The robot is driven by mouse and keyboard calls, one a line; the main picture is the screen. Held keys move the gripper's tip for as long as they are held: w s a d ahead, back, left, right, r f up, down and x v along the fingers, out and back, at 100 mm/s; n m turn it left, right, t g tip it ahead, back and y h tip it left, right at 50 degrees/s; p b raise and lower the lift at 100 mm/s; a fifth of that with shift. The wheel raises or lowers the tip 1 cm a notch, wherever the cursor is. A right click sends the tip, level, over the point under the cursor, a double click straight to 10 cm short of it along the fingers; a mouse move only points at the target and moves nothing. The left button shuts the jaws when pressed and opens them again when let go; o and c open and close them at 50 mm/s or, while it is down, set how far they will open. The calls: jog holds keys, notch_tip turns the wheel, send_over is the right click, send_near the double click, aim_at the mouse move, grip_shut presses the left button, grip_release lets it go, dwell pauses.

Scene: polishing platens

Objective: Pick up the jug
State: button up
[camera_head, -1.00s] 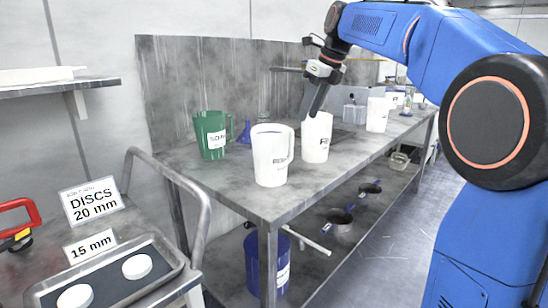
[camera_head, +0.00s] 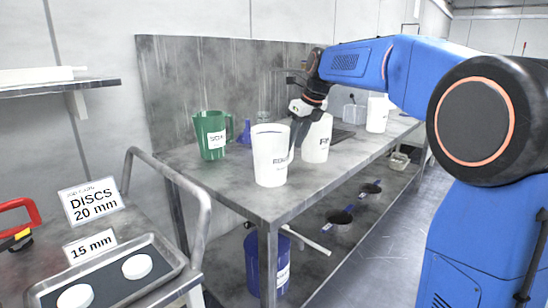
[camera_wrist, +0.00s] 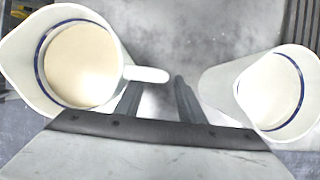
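Two white jugs with dark lettering stand upright on the grey bench. The nearer jug (camera_head: 268,158) has its handle on the right, towards my gripper (camera_head: 296,138). The other white jug (camera_head: 317,146) stands just behind and to the right. In the wrist view a jug with pale contents (camera_wrist: 82,65) is at left, its handle (camera_wrist: 147,74) pointing to the right. My gripper (camera_wrist: 158,88) is open, its fingertips on either side of that handle. I cannot tell whether they touch it. A second jug (camera_wrist: 270,90) is at right, apart from the fingers.
A green jug (camera_head: 211,138) and a blue funnel (camera_head: 244,134) stand at the back left of the bench (camera_head: 225,181). Another white jug (camera_head: 377,114) is farther right. A blue container (camera_head: 262,268) is below the bench. A tray with white discs (camera_head: 110,278) is at lower left.

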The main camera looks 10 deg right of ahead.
jog(key=shift+x, duration=0.8)
grip_shut()
jog(key=shift+r, duration=0.15)
dwell(0.6)
